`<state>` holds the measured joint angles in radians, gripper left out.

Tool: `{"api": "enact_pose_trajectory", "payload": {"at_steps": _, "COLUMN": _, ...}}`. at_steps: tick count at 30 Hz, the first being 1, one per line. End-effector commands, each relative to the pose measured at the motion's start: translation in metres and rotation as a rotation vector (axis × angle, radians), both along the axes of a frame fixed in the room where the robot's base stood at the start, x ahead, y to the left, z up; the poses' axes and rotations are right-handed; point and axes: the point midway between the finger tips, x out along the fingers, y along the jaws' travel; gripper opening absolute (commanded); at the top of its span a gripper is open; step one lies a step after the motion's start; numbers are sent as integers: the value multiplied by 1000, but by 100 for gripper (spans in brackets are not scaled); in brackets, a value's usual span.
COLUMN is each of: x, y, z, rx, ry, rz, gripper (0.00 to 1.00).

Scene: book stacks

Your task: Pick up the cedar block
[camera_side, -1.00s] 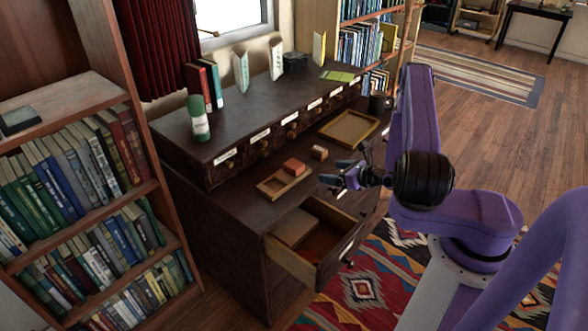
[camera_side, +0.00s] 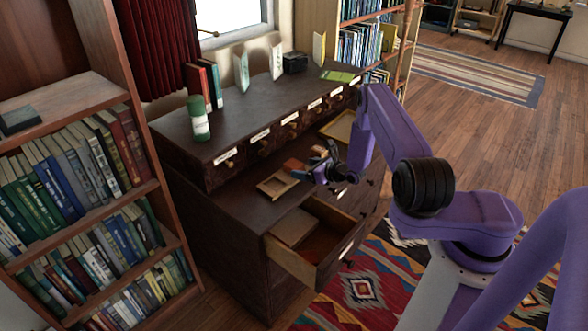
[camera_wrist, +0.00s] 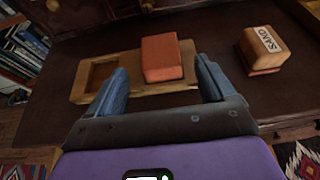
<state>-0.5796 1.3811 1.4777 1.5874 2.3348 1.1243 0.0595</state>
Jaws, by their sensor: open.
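A reddish-orange block (camera_wrist: 162,58), probably the cedar block, sits in the right part of a shallow two-part wooden tray (camera_wrist: 78,84) in the wrist view. The tray's left compartment is empty. In the side view the block (camera_side: 293,165) is partly hidden behind my gripper (camera_side: 321,166), and the tray (camera_side: 268,186) lies on the cabinet top. My gripper (camera_wrist: 160,66) is open and empty, its fingers appearing on either side of the block. I cannot tell how far above the block they are.
A tan block labelled "SAND" (camera_wrist: 262,50) stands to the right. A drawer (camera_side: 290,262) hangs open below the tray. The raised row of small labelled drawers (camera_side: 262,136) is behind. A larger tray (camera_side: 340,127) lies farther back, and a green-and-white canister (camera_side: 198,118) stands above.

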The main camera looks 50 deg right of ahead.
Motion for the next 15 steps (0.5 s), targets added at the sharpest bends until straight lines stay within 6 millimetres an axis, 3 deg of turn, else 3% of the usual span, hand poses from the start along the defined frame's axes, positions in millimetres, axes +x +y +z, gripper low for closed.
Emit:
{"api": "enact_pose_trajectory", "payload": {"at_steps": 6, "x": 23, "y": -2, "z": -10, "rx": -1, "ry": -1, "rz": 2, "gripper": 83}}
{"api": "enact_pose_trajectory", "payload": {"at_steps": 15, "x": 30, "y": -2, "z": -13, "rx": 1, "ry": 0, "rz": 0, "gripper": 83}}
